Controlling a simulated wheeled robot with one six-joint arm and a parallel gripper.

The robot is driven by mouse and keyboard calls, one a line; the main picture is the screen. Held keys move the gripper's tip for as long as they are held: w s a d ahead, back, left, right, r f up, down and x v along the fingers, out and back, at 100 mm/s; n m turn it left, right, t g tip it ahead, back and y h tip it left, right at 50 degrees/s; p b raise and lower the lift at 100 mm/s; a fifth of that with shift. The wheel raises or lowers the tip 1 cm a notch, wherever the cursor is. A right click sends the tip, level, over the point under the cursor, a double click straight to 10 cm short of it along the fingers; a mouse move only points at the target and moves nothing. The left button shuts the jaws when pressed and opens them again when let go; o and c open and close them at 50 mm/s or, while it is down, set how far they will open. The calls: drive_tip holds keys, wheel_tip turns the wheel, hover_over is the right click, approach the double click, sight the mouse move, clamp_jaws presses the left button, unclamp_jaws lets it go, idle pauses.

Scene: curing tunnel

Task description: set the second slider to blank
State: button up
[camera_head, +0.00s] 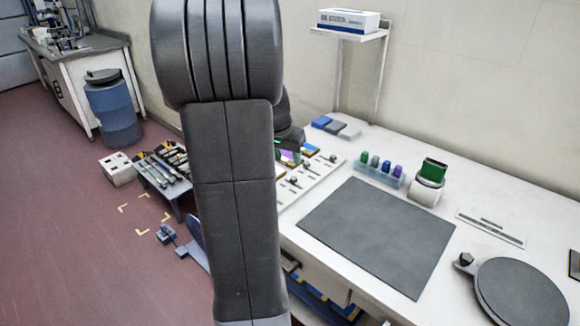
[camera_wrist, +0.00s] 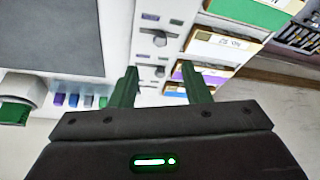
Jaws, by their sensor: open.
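A white panel with several dark slider knobs lies on the bench; in the wrist view the panel (camera_wrist: 151,22) shows one knob (camera_wrist: 159,41) ahead of my fingers and another knob (camera_wrist: 160,72) near the fingertips. Which one is the second slider, and any blank mark, I cannot read. In the head view the panel (camera_head: 318,171) is partly hidden behind my arm. My gripper (camera_wrist: 161,72) is open, its two dark green fingers apart over the panel, with nothing clearly held. Its height above the panel is unclear.
Coloured cards (camera_wrist: 222,46) stand along the panel's right side in the wrist view. A grey mat (camera_head: 380,235), a clear tray of coloured pieces (camera_head: 379,170) and a white holder with a green top (camera_head: 428,183) share the bench. A round dark plate (camera_head: 520,294) sits at right.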

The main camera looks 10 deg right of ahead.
sight(294, 179)
drive_tip(key=shift+v, duration=1.7)
drive_tip(key=x, duration=1.3)
drive_tip(key=shift+w+f, duration=0.1)
drive_tip(key=shift+f, duration=0.3)
drive_tip(key=shift+d, duration=0.15)
